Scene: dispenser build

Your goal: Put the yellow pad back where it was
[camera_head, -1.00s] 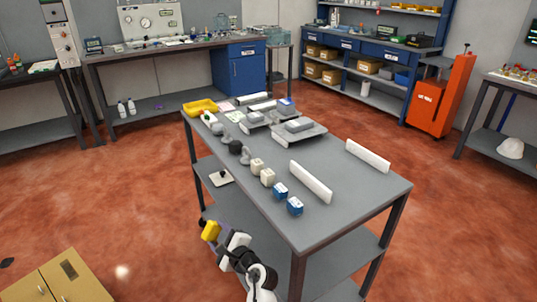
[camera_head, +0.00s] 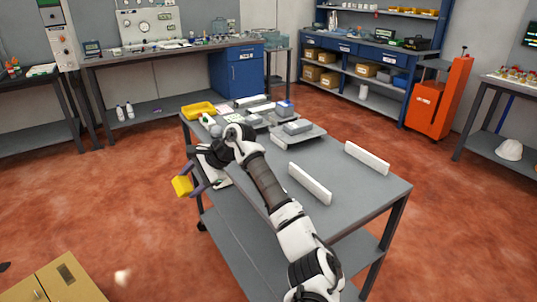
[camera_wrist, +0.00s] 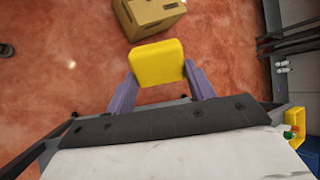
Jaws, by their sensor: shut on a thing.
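The yellow pad (camera_head: 182,186) is held between the purple-grey fingers of my gripper (camera_head: 192,183), out past the left edge of the grey table. In the wrist view the yellow pad (camera_wrist: 157,63) sits between the two fingertips of my gripper (camera_wrist: 158,72), with the red floor beyond it. My arm reaches over the table from the lower right and hides much of the table's left side. No marked place for the pad can be made out.
The grey table (camera_head: 355,198) holds two white bars (camera_head: 310,183), grey trays with blocks (camera_head: 298,131) and a yellow bin (camera_head: 198,109) at the far left corner. The yellow bin also shows in the wrist view (camera_wrist: 297,120). A cardboard-coloured box (camera_head: 62,282) stands on the floor, lower left.

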